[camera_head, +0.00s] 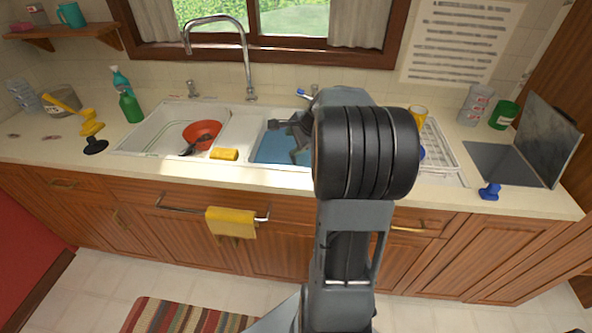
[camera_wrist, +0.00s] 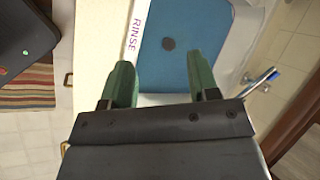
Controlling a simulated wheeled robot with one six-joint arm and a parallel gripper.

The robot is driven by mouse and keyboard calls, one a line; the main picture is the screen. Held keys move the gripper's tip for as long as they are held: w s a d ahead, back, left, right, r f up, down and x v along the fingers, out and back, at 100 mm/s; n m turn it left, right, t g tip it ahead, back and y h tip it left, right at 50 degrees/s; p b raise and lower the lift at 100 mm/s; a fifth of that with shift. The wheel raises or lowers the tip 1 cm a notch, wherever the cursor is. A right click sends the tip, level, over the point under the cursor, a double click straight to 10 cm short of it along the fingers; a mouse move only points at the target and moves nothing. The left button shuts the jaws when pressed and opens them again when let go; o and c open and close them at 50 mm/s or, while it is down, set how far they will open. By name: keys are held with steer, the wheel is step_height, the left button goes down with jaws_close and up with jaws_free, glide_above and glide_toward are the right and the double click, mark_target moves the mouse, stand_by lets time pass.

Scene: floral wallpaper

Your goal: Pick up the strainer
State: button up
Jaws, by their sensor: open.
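I cannot tell for sure which thing is the strainer. A red-orange bowl (camera_head: 203,133) with a dark utensil against it sits in the left sink basin; whether it has holes is too small to see. A dark round spot (camera_wrist: 168,44), perhaps a drain or sink strainer, shows on the blue floor of the right basin (camera_wrist: 190,62). My gripper (camera_wrist: 162,86) is open and empty, its two green fingers apart at that basin's edge. In the head view my arm hides part of the right basin, and my gripper (camera_head: 299,150) is over it.
A yellow sponge (camera_head: 224,154) lies on the sink's front rim. A tall faucet (camera_head: 217,20) rises behind. A white dish rack (camera_head: 440,150) is partly hidden right of my arm. A plunger (camera_head: 92,130) and green bottle (camera_head: 131,107) stand left. A yellow towel (camera_head: 231,222) hangs in front.

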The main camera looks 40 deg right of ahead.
steer(key=shift+w+d+f+m+t, duration=0.1)
steer(key=shift+w+d+f+m, duration=0.5)
steer(key=shift+w+f, duration=1.35)
steer(key=shift+w+d+f+m+t, duration=0.1)
steer(key=shift+w+d+f+m, duration=0.55)
steer(key=shift+f, duration=2.2)
steer(key=shift+w+d+f+m+t, duration=0.2)
steer(key=shift+w+d+f, duration=0.55)
steer(key=shift+w+f, duration=1.35)
steer(key=shift+s+f, duration=0.3)
steer(key=shift+s, duration=0.05)
jaws_close()
